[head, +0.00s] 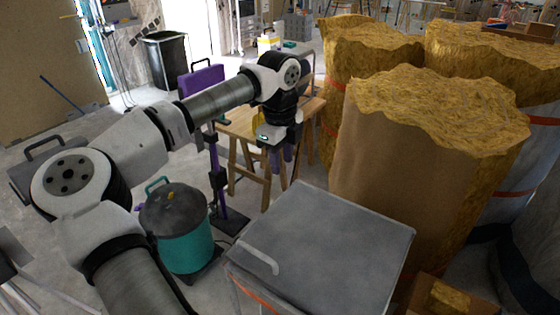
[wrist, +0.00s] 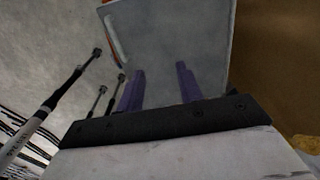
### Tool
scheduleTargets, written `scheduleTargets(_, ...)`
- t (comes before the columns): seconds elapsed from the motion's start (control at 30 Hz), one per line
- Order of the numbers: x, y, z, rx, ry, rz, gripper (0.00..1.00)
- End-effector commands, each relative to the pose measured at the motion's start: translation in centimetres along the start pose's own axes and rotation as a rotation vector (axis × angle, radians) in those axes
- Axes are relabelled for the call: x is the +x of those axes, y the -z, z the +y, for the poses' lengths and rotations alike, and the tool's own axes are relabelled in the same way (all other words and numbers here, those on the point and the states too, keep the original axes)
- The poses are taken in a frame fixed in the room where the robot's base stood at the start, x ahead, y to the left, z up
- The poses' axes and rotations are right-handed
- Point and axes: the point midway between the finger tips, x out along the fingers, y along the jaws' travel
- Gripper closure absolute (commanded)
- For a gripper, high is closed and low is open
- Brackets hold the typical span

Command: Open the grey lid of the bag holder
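The bag holder's grey lid (head: 325,245) is a flat square panel at the lower middle of the head view, lying closed on the holder. A light curved handle (head: 262,257) runs along its left front part. The lid also shows at the top of the wrist view (wrist: 180,40), with the handle (wrist: 113,38) near its left edge. My gripper (head: 281,160) hangs from the arm behind the lid, apart from it. In the wrist view its two purple fingers (wrist: 160,84) are spread with nothing between them.
Tall insulation rolls (head: 420,150) stand close to the lid's right and back. A teal vacuum (head: 185,235) stands on the floor to the left. A wooden trestle table (head: 240,125) is behind my gripper.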

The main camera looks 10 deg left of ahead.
Motion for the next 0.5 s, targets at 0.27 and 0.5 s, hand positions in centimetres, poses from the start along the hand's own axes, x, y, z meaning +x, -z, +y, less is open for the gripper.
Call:
scheduleTargets(0.27,-2.1,0.0,-0.9,0.000,0.000,0.000,0.64)
scheduleTargets(0.5,-3.6,0.0,-1.6,-0.001,0.000,0.000,0.64)
